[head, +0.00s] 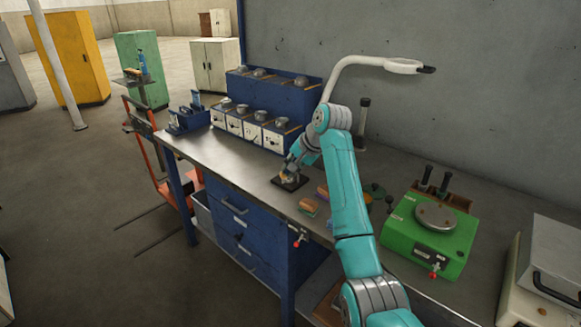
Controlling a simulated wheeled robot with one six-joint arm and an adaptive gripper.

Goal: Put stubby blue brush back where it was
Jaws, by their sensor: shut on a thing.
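My gripper (288,172) is at the end of the teal arm, pointing down over a small black pad (300,181) on the bench. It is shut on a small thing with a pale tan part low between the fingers. The fingers hide most of this thing, so I cannot tell for sure that it is the stubby blue brush, or whether it touches the pad. No other stubby blue brush shows clearly. A blue caddy (188,122) with upright blue items stands at the bench's far left end.
The metal bench top (232,155) is clear left of the pad. A blue rack (265,90) with white-fronted boxes stands behind. Colored blocks (309,206) lie near the front edge. A green device (432,232) and a lamp with a curved arm (350,62) are to the right.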

